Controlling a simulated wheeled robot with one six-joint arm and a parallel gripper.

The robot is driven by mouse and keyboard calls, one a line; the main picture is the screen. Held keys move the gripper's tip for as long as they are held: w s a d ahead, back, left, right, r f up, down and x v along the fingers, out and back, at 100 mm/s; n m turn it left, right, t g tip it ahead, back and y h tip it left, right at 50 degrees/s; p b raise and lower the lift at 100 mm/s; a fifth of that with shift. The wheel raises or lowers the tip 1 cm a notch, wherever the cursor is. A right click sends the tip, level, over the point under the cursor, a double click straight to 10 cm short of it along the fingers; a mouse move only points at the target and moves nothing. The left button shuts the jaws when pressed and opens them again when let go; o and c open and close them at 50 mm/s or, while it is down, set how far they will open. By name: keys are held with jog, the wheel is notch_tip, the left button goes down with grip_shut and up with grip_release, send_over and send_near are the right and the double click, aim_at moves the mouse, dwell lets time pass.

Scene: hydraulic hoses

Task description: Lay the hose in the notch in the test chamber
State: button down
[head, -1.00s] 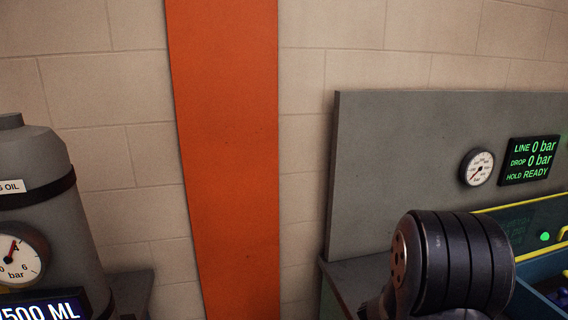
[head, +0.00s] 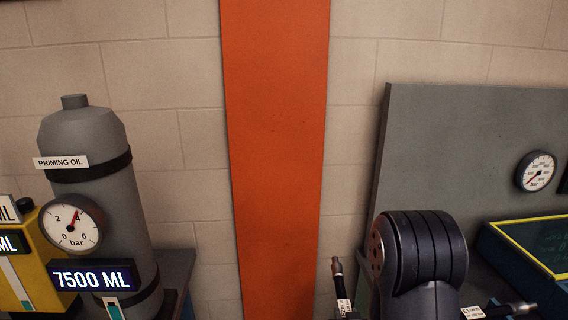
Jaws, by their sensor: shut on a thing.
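A dark hose end with a metal tip and a white tag (head: 338,283) stands up left of my arm in the head view. Another dark end piece with a white tag (head: 498,310) sticks out to the right of my arm, low in the frame. I cannot tell whether both belong to one hose, as the middle is hidden behind my arm. My gripper's fingers are not visible; only a black ribbed joint of my arm shows. A dark teal box with a yellow rim (head: 516,222) at the right edge may be the test chamber; no notch is visible.
A grey priming oil tank (head: 95,155) with a pressure gauge (head: 71,224) and a 7500 ML display (head: 92,279) stands at left, beside a yellow unit (head: 22,262). A grey panel (head: 450,150) with a gauge (head: 537,172) stands at right. An orange wall stripe (head: 277,150) lies between.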

jog(key=s+a+f, duration=0.1)
jog(key=s+f, duration=0.3)
jog(key=f, duration=0.1)
jog(key=shift+s+f, duration=0.35)
